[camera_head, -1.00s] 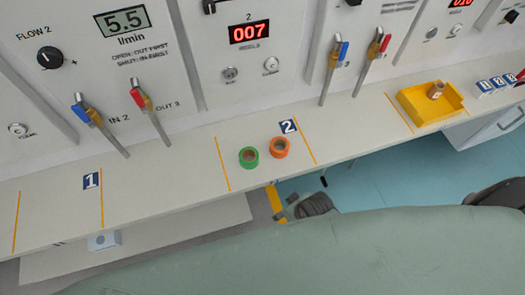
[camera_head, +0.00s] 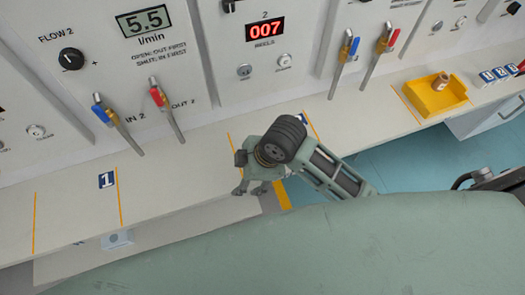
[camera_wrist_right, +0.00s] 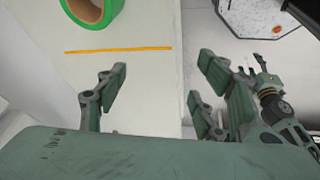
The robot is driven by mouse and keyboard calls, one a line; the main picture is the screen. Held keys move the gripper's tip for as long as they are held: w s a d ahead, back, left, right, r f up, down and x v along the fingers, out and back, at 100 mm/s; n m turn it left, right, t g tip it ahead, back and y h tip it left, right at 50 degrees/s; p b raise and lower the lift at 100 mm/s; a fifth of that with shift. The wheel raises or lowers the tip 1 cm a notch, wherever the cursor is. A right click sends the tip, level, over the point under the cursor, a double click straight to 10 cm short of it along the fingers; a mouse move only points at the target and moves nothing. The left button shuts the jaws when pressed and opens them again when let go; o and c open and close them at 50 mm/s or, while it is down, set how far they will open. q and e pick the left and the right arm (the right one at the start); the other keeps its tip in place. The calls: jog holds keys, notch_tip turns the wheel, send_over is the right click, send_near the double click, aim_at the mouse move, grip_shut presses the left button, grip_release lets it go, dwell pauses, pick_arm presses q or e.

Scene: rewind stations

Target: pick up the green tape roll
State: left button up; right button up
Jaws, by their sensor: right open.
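The green tape roll (camera_wrist_right: 101,24) shows at the top left of the right wrist view, cut by the frame edge, on the pale counter (camera_wrist_right: 150,20). In the head view it is hidden behind my right gripper (camera_head: 250,188) and arm. My right gripper is open and empty, over the front edge of the counter. In the right wrist view its fingers (camera_wrist_right: 160,90) are spread apart, with the roll ahead and to the left. Another gripper, apparently my left one (camera_wrist_right: 255,75), shows at the right of that view; its jaw state is unclear.
An orange line (camera_wrist_right: 118,50) lies on the counter between roll and fingers. The orange roll seen earlier is hidden by my arm. A yellow tray (camera_head: 413,94) holds a brown roll (camera_head: 441,80) at the right. Valve handles (camera_head: 117,128) rise behind the counter. The counter's left part is clear.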

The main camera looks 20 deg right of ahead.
jog(key=w+n, duration=0.1)
jog(key=n, duration=0.1)
jog(key=w+d+r+n+h, duration=0.1)
jog(key=w+n, duration=0.1)
jog(key=n, duration=0.1)
jog(key=w+n+g, duration=0.1)
jog(key=n, duration=0.2)
jog(key=shift+w+d+r+h, duration=0.25)
jog(key=shift+r+h, duration=0.05)
jog(key=w+d+n+h, duration=0.1)
jog(key=d+n, duration=0.1)
jog(key=w+d+r+n+g, duration=0.1)
jog(key=w+d, duration=0.1)
jog(key=shift+d+r+n+h, duration=0.2)
jog(key=shift+d+n+h, duration=0.05)
jog(key=shift+n+h, duration=0.15)
jog(key=shift+w+d+r+n, duration=0.15)
jog(key=shift+d+n, duration=0.15)
jog(key=shift+d, duration=0.15)
notch_tip(320, 180, down, 2)
jog(key=shift+f+p, duration=0.1)
jog(key=shift+p, duration=0.3)
notch_tip(320, 180, down, 4)
jog(key=shift+f+p, duration=0.25)
jog(key=shift+p, duration=0.6)
jog(key=shift+f, duration=0.45)
jog(key=c, duration=1.2)
